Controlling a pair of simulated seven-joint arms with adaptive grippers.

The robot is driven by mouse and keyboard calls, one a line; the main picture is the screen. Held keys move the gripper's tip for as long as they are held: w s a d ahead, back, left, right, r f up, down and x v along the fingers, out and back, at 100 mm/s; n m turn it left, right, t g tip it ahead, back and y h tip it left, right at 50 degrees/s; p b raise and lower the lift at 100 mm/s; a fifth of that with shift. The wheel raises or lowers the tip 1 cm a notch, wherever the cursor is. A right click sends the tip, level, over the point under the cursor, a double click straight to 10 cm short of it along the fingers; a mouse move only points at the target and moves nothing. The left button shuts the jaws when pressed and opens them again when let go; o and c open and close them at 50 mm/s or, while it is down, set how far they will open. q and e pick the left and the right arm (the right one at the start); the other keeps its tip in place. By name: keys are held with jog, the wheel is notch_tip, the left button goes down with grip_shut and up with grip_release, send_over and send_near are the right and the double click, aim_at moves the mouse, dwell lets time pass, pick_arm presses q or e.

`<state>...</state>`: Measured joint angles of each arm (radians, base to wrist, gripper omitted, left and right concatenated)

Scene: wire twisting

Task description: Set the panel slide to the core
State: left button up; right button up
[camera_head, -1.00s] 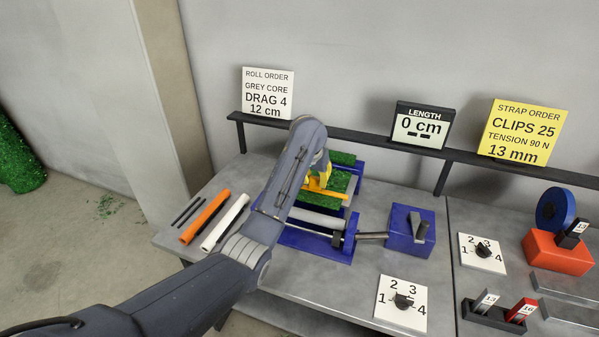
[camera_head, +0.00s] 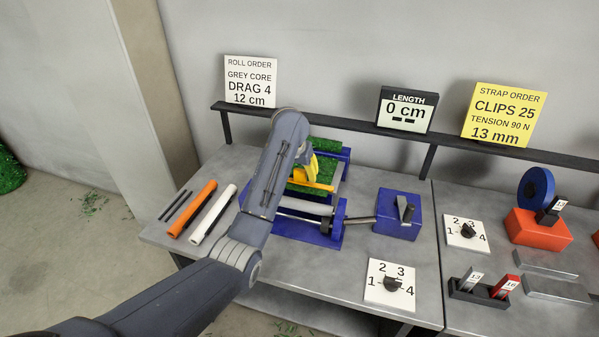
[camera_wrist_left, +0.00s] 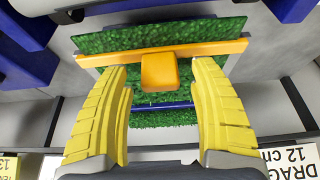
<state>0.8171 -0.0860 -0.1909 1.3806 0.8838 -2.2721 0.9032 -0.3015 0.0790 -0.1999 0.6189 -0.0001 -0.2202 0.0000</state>
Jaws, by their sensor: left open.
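The panel slide is an orange bar (camera_head: 318,186) with a block handle, lying across green turf (camera_head: 325,167) on the blue fixture. In the left wrist view the orange handle (camera_wrist_left: 160,72) sits between my left gripper's (camera_wrist_left: 163,76) yellow fingers, with a gap on each side. In the head view my left gripper (camera_head: 311,166) is over the bar, partly hidden by my arm. A pale grey core (camera_head: 306,205) lies across the fixture on the near side of the bar, its left part hidden by my arm. My right gripper is not in view.
Orange (camera_head: 193,209) and white (camera_head: 213,214) tubes and dark rods lie left of the fixture. A blue crank box (camera_head: 398,220) and a dial plate (camera_head: 391,286) are to the right. The order sign (camera_head: 250,80) reads grey core, drag 4, 12 cm. The length display (camera_head: 406,110) reads 0 cm.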

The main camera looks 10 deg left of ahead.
aim_at(300, 171)
pick_arm(q)
jog(key=shift+v, duration=3.05)
jog(key=shift+s+r, duration=0.25)
jog(key=shift+r, duration=0.45)
